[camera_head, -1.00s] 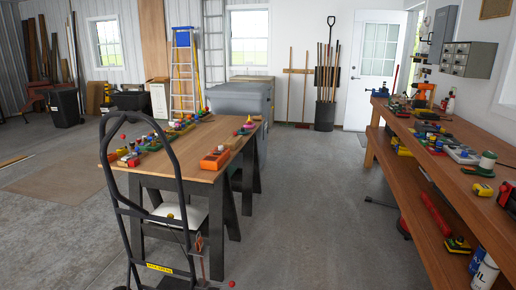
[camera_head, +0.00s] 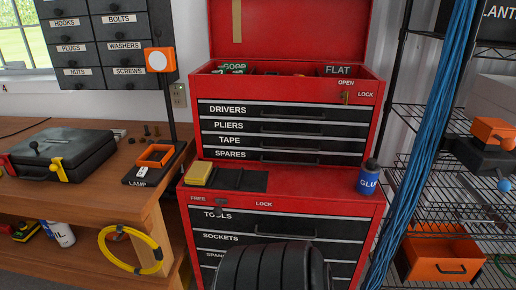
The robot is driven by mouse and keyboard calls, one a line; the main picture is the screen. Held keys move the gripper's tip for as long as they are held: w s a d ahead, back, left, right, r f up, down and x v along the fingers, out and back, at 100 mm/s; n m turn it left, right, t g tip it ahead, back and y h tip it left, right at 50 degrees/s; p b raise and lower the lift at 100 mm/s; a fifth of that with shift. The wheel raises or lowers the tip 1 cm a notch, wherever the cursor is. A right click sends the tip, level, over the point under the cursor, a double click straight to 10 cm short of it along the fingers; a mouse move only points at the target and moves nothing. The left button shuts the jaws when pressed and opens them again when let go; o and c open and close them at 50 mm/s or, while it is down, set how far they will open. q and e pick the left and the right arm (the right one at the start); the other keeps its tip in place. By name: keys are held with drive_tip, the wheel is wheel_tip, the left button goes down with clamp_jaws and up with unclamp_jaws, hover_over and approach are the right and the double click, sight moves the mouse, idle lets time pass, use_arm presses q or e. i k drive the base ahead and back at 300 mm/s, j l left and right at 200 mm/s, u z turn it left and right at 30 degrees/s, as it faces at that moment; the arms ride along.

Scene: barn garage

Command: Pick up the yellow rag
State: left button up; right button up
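A small yellow block-like thing (camera_head: 198,174), possibly the folded yellow rag, lies on the ledge of the red tool chest (camera_head: 278,199), at its left end. It touches or sits right beside a flat black mat (camera_head: 240,180). I cannot tell for certain whether it is cloth. Neither of my grippers shows in the head view.
A blue glue bottle (camera_head: 368,178) stands at the ledge's right end. A dark ribbed round object (camera_head: 270,268) stands before the chest's lower drawers. A wooden bench (camera_head: 75,200) with a black case (camera_head: 62,153) is left; a wire rack (camera_head: 425,175) is right.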

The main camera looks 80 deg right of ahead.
sight(198, 173)
drive_tip(key=z, duration=2.1)
